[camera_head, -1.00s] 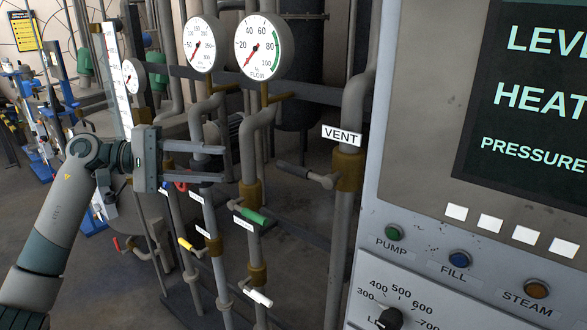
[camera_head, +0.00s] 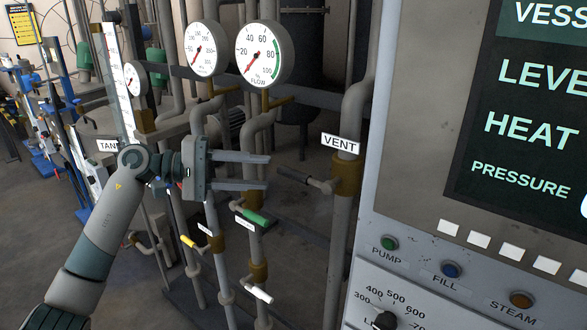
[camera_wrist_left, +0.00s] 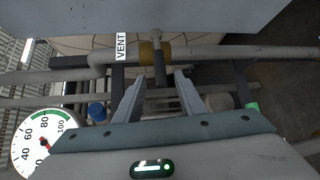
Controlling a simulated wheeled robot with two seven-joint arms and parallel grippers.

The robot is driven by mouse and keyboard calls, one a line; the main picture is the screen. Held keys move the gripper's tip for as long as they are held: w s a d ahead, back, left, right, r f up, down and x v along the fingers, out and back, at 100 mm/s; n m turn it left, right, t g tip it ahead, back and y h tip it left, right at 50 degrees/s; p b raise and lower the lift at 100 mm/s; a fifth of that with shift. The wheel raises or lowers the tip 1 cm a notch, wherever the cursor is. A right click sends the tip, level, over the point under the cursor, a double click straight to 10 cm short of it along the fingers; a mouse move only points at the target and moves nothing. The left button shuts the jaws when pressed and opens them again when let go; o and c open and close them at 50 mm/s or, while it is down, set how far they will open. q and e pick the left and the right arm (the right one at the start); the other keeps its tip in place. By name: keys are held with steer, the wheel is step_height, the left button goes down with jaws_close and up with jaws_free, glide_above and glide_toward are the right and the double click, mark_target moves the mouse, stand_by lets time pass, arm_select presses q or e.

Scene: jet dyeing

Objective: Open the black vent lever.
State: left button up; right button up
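The black vent lever (camera_head: 298,177) sticks out to the left from the brass-coloured valve body (camera_head: 347,174) on the vertical pipe, below the VENT sign (camera_head: 340,143). My left gripper (camera_head: 268,171) is open and empty, with its two fingers pointing right at the lever's free end. A small gap shows between the fingertips and the lever. In the left wrist view the lever (camera_wrist_left: 159,68) points toward me, in line with the space between the open fingers (camera_wrist_left: 159,76). My right gripper is in neither view.
A control panel (camera_head: 410,215) with buttons and a screen stands close at the right. Pipes with a green lever (camera_head: 258,217), a yellow lever (camera_head: 189,242) and a white lever (camera_head: 258,294) are below my gripper. Round gauges (camera_head: 263,51) hang above it.

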mark_target(287, 173)
arm_select(q)
steer(key=d+p, duration=0.1)
steer(key=d, duration=0.1)
steer(key=d+p, duration=0.1)
steer(key=d, duration=0.1)
steer(key=w+d+p, duration=0.1)
steer(key=d, duration=0.2)
steer(key=shift+f, duration=0.35)
steer(key=shift+w+d+f, duration=0.1)
steer(key=shift+d+f, duration=0.15)
steer(key=shift+d, duration=0.45)
jaws_close()
